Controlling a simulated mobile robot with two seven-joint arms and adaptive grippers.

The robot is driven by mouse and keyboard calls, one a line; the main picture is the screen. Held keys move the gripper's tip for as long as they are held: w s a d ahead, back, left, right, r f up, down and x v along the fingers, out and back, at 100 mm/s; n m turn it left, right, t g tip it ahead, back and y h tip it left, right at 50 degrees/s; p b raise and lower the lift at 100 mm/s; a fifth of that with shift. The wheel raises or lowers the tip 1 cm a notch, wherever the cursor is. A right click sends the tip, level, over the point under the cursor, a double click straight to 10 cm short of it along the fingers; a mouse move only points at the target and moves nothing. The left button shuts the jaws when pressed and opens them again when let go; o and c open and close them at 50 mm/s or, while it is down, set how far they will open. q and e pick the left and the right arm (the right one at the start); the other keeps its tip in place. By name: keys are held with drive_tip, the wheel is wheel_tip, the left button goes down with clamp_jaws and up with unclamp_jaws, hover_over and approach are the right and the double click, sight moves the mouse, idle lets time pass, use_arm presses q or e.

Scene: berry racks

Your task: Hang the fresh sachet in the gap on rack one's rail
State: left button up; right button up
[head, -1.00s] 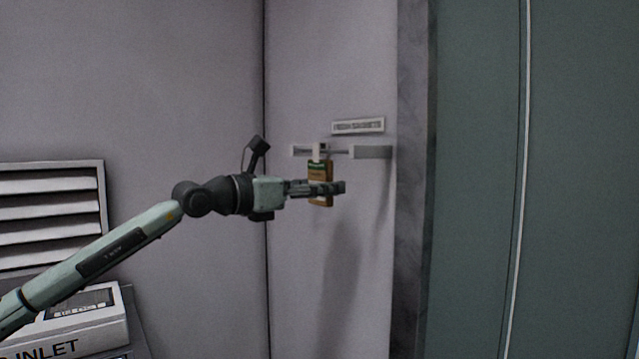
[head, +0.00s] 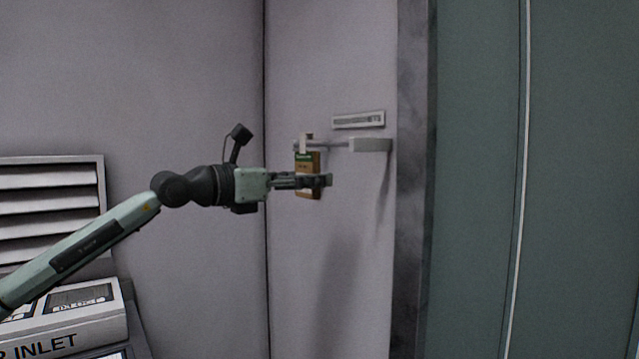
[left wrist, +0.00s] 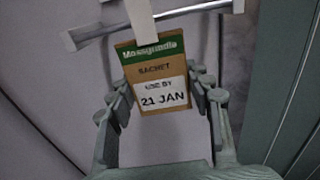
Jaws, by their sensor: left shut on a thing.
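The sachet (head: 308,162) is a brown packet with a green top band and a pale hook tab. In the left wrist view the sachet (left wrist: 150,70) shows a white label reading "21 JAN". My left gripper (head: 322,180) is shut on its lower part; its fingers (left wrist: 163,105) stand on both sides of it. My right gripper is not in view.
A small label plate (head: 358,120) is on the wall above the rail, whose pale block mount (head: 371,145) is at the right. A louvred vent (head: 50,210) and a box marked "INLET" (head: 65,325) are at the left. The wall below the rail is clear.

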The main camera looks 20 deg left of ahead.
use_arm(q)
drive_tip(key=b+v, duration=0.3)
drive_tip(key=v, duration=0.3)
idle(0.6)
drive_tip(key=shift+f, duration=0.1)
